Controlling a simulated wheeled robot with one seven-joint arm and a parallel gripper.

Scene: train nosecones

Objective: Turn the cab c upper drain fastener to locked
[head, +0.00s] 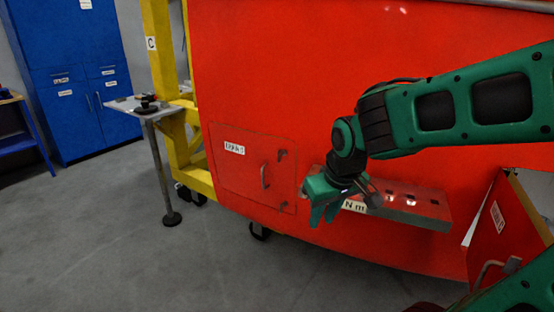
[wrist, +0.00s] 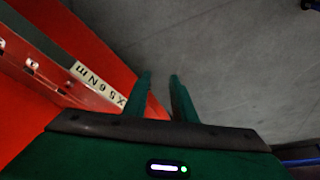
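The red drain panel (head: 240,180) is set flush in the lower part of the red nosecone. It carries a white label (head: 234,148) and a bar handle (head: 265,176). The upper drain fastener (head: 282,155) is a small dark piece at the panel's upper right edge; its turn position is too small to tell. A lower fastener (head: 284,206) sits at the lower right edge. My gripper (head: 324,218) is to the right of the panel and apart from it, pointing down. In the wrist view its fingers (wrist: 160,80) are apart with nothing between them, over the floor.
A red shelf (head: 420,205) with slots and a torque label juts out behind my gripper. An open red door (head: 500,225) stands at right. A yellow frame marked C (head: 158,60) and a small stand (head: 140,108) with a dark item are left. The floor in front is clear.

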